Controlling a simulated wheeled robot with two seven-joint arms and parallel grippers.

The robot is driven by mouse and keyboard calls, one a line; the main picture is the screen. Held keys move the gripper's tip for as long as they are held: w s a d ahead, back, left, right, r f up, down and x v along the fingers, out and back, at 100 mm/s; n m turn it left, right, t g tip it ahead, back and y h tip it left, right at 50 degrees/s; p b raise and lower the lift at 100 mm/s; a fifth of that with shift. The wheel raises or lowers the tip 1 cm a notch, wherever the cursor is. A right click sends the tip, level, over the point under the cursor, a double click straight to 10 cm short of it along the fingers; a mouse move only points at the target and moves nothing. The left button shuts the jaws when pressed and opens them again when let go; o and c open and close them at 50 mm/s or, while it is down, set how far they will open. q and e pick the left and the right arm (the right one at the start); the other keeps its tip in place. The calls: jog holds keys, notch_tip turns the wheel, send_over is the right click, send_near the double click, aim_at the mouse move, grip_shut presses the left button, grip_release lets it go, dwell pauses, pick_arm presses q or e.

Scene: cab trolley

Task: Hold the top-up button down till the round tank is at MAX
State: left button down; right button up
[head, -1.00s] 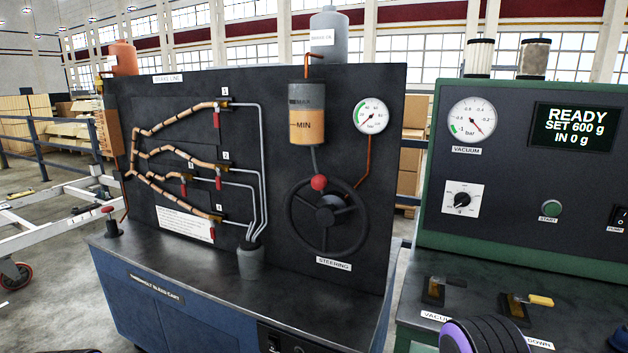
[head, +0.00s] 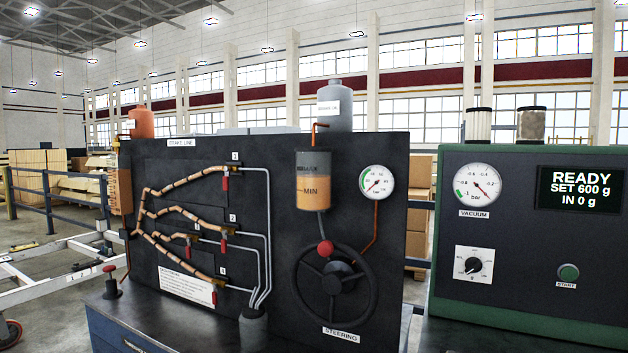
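The round tank (head: 313,197) is a cylinder on the dark upright panel, with a MAX mark near its top and a MIN mark lower down. Tan fluid fills its lower part. The fluid's top looks above the MIN lettering and a little below the MAX mark. No button labelled top-up can be made out in this view. The front of the cart below the panel is mostly cut off. Neither of my grippers is in view.
A steering wheel (head: 335,285) with a red knob (head: 325,248) is below the tank. A round gauge (head: 377,182) is to its right. A red-topped plunger (head: 109,270) stands at left. The green machine (head: 445,215) at right carries a START button (head: 568,272).

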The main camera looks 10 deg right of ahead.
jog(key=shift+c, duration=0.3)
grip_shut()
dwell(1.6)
